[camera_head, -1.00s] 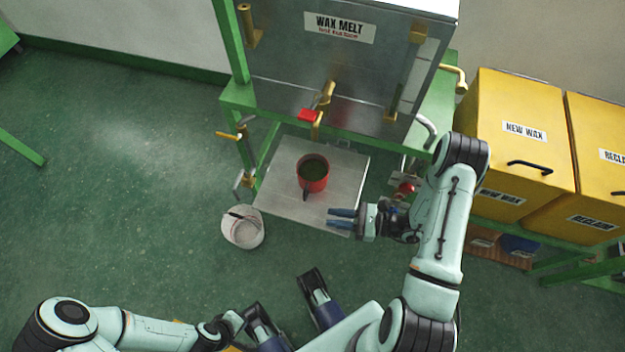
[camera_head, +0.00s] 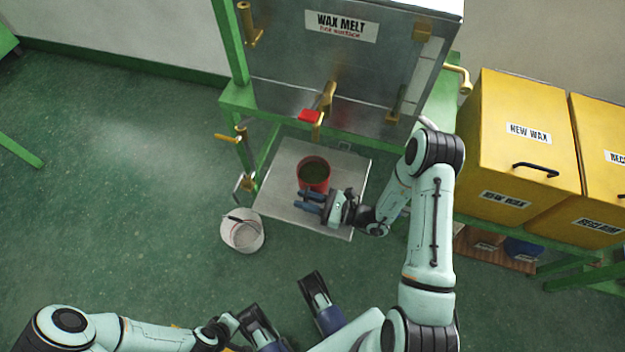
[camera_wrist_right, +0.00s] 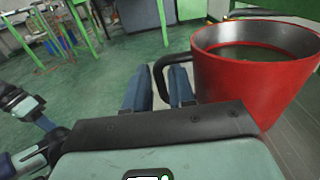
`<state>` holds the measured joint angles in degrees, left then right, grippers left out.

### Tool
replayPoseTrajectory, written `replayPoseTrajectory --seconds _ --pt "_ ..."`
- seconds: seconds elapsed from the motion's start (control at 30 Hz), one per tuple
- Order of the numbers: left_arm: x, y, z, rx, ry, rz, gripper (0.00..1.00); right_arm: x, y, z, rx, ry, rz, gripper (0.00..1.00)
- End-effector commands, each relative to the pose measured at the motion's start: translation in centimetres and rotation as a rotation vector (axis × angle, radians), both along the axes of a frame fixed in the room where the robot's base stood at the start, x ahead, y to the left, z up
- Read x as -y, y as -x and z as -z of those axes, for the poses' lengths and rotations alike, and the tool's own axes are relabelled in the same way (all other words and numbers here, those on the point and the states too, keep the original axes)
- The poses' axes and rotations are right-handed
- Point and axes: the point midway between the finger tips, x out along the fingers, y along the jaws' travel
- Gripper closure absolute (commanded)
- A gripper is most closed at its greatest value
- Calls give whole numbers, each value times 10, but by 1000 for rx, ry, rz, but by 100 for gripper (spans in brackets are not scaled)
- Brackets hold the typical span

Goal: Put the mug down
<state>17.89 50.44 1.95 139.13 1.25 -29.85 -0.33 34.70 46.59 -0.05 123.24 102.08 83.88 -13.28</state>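The red mug (camera_head: 314,173) stands upright on the grey metal platform (camera_head: 285,208) under the wax melt tank, with dark green contents. In the right wrist view the mug (camera_wrist_right: 252,82) fills the right side, its black handle (camera_wrist_right: 158,72) facing my fingers. My right gripper (camera_head: 309,201) is at the mug's near side. Its blue fingers (camera_wrist_right: 158,90) are apart, and the handle appears between or just beyond them; I cannot tell whether they touch it.
The tank (camera_head: 345,75) with a red-handled tap (camera_head: 310,116) stands above and behind the mug. A white bucket (camera_head: 242,232) sits on the floor left of the platform. Yellow wax bins (camera_head: 515,150) are at the right. The green floor at left is open.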

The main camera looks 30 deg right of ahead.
Motion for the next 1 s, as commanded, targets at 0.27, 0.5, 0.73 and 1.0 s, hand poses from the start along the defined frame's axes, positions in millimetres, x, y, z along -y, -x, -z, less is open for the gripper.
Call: replayPoseTrajectory --seconds 0.27,0.5,0.73,1.0 --pt "-3 -5 4 13 -7 -6 100 -14 -17 0 -1 1 1 76" --pt "-2 -5 3 13 -6 -5 100 -14 -16 0 -1 1 1 100" --pt "-2 -5 3 13 -6 -5 100 -14 -16 1 -3 0 0 100" --pt "-2 -4 3 12 -6 -5 100 -14 -15 1 -6 -2 0 100"
